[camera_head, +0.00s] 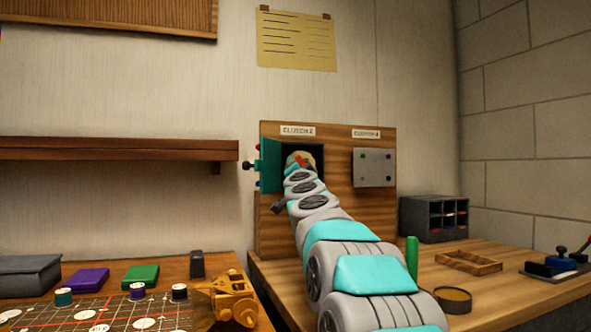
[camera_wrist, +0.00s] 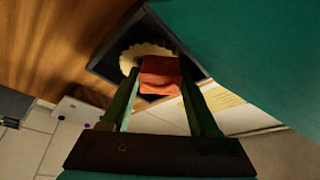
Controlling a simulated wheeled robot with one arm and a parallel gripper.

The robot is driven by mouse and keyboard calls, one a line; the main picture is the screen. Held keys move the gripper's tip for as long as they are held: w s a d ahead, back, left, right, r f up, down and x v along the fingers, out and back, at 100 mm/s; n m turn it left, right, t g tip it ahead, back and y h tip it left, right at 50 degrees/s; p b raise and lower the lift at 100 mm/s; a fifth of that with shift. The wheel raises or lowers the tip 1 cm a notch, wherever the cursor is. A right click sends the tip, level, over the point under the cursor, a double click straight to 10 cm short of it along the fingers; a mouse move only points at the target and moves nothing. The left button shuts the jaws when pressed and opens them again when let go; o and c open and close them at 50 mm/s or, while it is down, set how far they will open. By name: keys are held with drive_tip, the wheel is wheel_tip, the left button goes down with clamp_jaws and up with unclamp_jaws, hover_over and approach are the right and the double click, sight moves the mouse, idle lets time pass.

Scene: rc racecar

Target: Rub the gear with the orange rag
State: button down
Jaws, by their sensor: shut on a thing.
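The gear (camera_wrist: 140,52) is pale yellow with a toothed rim. It sits in a dark square recess in the wooden panel; in the head view it shows as a pale disc (camera_head: 301,158) beyond my arm. My gripper (camera_wrist: 160,78) is shut on the orange rag (camera_wrist: 160,75). The rag is in front of the gear, overlapping its lower right part in the wrist view. I cannot tell whether it touches the gear. In the head view the rag is a small orange patch (camera_head: 303,162), and my arm hides most of the gripper.
The teal door (camera_head: 270,165) of the recess stands open at left. A grey closed box (camera_head: 374,167) is on the wooden panel (camera_head: 340,140) at right. A green cylinder (camera_head: 412,258), a tin (camera_head: 453,299) and a wooden tray (camera_head: 468,262) stand on the right bench. A yellow toy vehicle (camera_head: 235,298) is at left.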

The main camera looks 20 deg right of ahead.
drive_tip(key=shift+d, duration=2.85)
drive_tip(key=shift+w+a, duration=0.1)
drive_tip(key=a, duration=0.6)
drive_tip(key=shift+w+a, duration=0.15)
drive_tip(key=shift+w, duration=0.05)
